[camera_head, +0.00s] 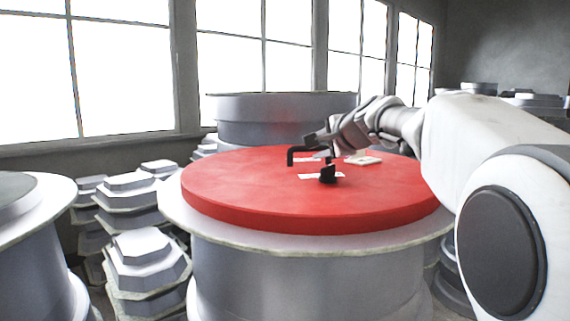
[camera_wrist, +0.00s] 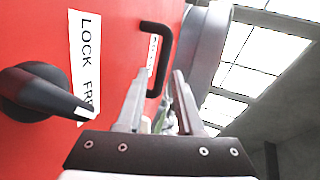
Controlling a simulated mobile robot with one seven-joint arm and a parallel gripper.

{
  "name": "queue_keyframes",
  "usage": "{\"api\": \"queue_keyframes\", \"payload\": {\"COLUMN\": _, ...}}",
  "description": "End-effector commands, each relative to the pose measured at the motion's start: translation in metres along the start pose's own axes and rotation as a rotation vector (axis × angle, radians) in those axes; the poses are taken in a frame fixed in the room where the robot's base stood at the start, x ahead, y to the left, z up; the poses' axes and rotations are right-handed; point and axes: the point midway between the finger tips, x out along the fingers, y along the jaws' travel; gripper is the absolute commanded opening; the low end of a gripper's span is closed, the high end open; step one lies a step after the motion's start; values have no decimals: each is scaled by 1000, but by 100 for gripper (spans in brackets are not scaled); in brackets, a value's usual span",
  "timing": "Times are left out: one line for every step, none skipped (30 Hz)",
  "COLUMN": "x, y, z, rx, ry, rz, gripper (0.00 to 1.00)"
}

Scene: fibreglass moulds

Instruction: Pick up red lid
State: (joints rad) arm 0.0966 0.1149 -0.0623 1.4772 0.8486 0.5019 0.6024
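The red lid (camera_head: 250,190) is a large, thick disc lying flat on a grey round mould (camera_head: 300,270) in the head view. It also fills the left of the wrist view (camera_wrist: 120,35). A black bar handle (camera_head: 291,157) stands on the lid and shows in the wrist view (camera_wrist: 165,50). A black knob (camera_head: 328,174) sits nearer, also seen in the wrist view (camera_wrist: 40,90). My gripper (camera_head: 318,143) is close to the handle. In the wrist view its fingers (camera_wrist: 160,75) are apart, with the handle just beyond the tips. Contact cannot be told.
White labels lie on the lid, one reading "LOCK FR…" (camera_wrist: 84,60). A small pale object (camera_head: 363,160) lies on the lid's far right. Another round mould (camera_head: 280,108) stands behind, one (camera_head: 30,240) at left, and stacked angular moulds (camera_head: 140,255) between.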

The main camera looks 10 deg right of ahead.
Motion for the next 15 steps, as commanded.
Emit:
{"api": "queue_keyframes", "payload": {"x": 3, "y": 0, "z": 0, "rx": 0, "ry": 0, "rz": 1, "gripper": 36}}
{"api": "queue_keyframes", "payload": {"x": 5, "y": 0, "z": 0, "rx": 0, "ry": 0, "rz": 1, "gripper": 36}}
{"api": "queue_keyframes", "payload": {"x": 6, "y": 0, "z": 0, "rx": 0, "ry": 0, "rz": 1, "gripper": 36}}
{"api": "queue_keyframes", "payload": {"x": 8, "y": 0, "z": 0, "rx": 0, "ry": -1, "rz": 1, "gripper": 36}}
{"api": "queue_keyframes", "payload": {"x": 10, "y": -1, "z": 0, "rx": 0, "ry": -1, "rz": 1, "gripper": 36}}
{"api": "queue_keyframes", "payload": {"x": 13, "y": -2, "z": 0, "rx": 0, "ry": -2, "rz": 1, "gripper": 36}}
{"api": "queue_keyframes", "payload": {"x": 17, "y": -2, "z": 0, "rx": 0, "ry": -2, "rz": 2, "gripper": 36}}
{"api": "queue_keyframes", "payload": {"x": 21, "y": -3, "z": 0, "rx": 0, "ry": -2, "rz": 3, "gripper": 36}}
{"api": "queue_keyframes", "payload": {"x": 27, "y": -4, "z": 0, "rx": 0, "ry": -2, "rz": 2, "gripper": 36}}
{"api": "queue_keyframes", "payload": {"x": 32, "y": -4, "z": -1, "rx": 1, "ry": -2, "rz": 3, "gripper": 36}}
{"api": "queue_keyframes", "payload": {"x": 36, "y": -5, "z": -1, "rx": 1, "ry": -2, "rz": 3, "gripper": 36}}
{"api": "queue_keyframes", "payload": {"x": 41, "y": -4, "z": -1, "rx": 0, "ry": -3, "rz": 3, "gripper": 36}}
{"api": "queue_keyframes", "payload": {"x": 45, "y": -4, "z": -1, "rx": 0, "ry": -2, "rz": 2, "gripper": 36}}
{"api": "queue_keyframes", "payload": {"x": 48, "y": -4, "z": -1, "rx": 0, "ry": -2, "rz": 1, "gripper": 36}}
{"api": "queue_keyframes", "payload": {"x": 52, "y": -4, "z": -1, "rx": 0, "ry": -1, "rz": 1, "gripper": 36}}
